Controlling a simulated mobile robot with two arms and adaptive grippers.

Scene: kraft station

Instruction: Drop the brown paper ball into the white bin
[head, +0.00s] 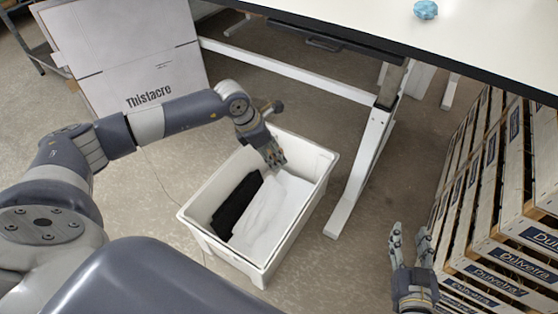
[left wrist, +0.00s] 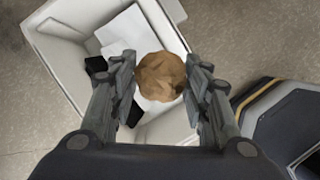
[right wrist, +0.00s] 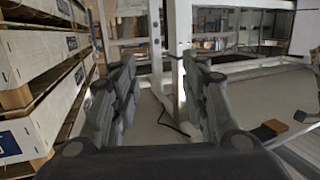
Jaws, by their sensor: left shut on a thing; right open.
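The brown paper ball (left wrist: 160,76) is between the fingers of my left gripper (left wrist: 160,80), which is shut on it. In the head view my left gripper (head: 275,158) is over the far part of the white bin (head: 193,228), fingers pointing down; the ball is hidden there. The bin also shows below the ball in the left wrist view (left wrist: 60,62). It stands on the floor and holds a black item (head: 238,205) and white sheets (head: 265,207). My right gripper (head: 411,243) is open and empty at the lower right; its fingers also show in the right wrist view (right wrist: 162,85).
A white table (head: 350,22) stands behind the bin, its leg (head: 362,170) just right of it. A blue crumpled ball (head: 426,10) lies on top. Stacked wooden crates (head: 490,200) stand at the right, near my right gripper. A large cardboard box (head: 125,50) stands at the back left.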

